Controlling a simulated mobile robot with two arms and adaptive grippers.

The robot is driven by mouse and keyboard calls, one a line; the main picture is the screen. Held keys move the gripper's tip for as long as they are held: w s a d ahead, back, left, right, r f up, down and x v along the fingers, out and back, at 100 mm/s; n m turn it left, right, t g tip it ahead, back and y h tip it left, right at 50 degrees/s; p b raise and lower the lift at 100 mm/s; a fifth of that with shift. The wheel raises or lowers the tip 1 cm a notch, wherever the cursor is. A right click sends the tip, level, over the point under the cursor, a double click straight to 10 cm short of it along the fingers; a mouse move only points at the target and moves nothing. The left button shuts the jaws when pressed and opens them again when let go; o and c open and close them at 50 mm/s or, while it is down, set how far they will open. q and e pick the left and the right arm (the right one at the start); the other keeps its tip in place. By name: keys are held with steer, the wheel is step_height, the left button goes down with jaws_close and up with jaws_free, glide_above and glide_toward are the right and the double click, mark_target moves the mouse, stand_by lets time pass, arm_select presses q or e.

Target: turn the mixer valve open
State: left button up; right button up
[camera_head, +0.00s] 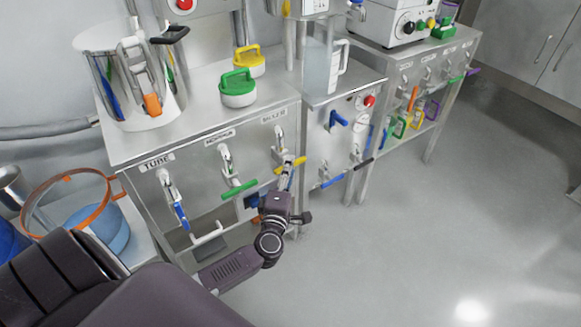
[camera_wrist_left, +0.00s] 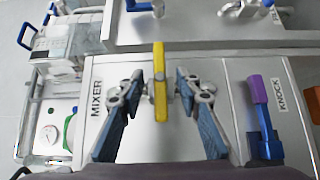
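The valve with the yellow handle (camera_wrist_left: 160,85) is in the middle of the left wrist view, beside a label reading MIXER (camera_wrist_left: 96,98). In the head view its yellow handle (camera_head: 291,163) is at the right end of the left cabinet's front. My left gripper (camera_head: 272,190) is just in front of and below it. In the left wrist view my left gripper's fingers (camera_wrist_left: 160,112) are spread, one on each side of the yellow handle, with visible gaps. I cannot tell how far the fingertips are from the panel in depth. My right gripper is not in view.
A green-handled valve (camera_head: 239,189) and a blue-handled valve (camera_head: 181,217) are left on the same cabinet front. A valve with a purple and blue handle (camera_wrist_left: 263,125) is by the KNOCK label. Green (camera_head: 238,88) and yellow lidded pots stand on top. Open floor lies right.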

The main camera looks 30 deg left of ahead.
arm_select(q)
steer(key=shift+x, duration=1.1)
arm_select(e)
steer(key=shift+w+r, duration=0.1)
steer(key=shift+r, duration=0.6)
arm_select(q)
steer(key=shift+c, duration=0.3)
jaws_close()
steer(key=shift+f+b, duration=0.1)
steer(key=shift+b, duration=0.2)
